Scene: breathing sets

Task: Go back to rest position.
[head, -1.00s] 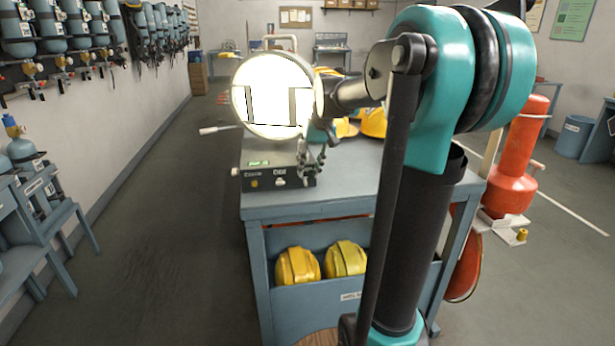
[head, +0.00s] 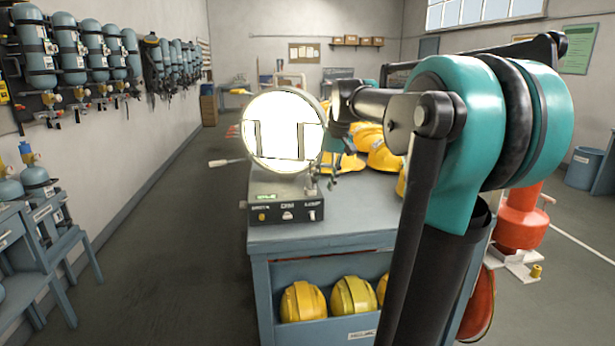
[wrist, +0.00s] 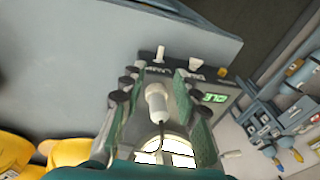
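My gripper (wrist: 158,88) points at the panel side of a bench-top device (wrist: 178,72). Its two green-padded fingers stand apart in the wrist view. A white cylinder on a thin rod shows between them; I cannot tell whether they touch it. In the head view my gripper (head: 332,165) is small and partly hidden, just right of the device's round, brightly lit face (head: 287,132). The device's dark control box (head: 287,208) carries a green display, a yellow button and switches. My teal and black arm covers the right of the head view.
The device stands on a blue-grey workbench (head: 330,240) with yellow helmets (head: 385,155) behind and more on its shelf (head: 304,302). Air cylinders (head: 38,60) hang on the left wall. A red cylinder (head: 520,222) stands right. The floor left of the bench is clear.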

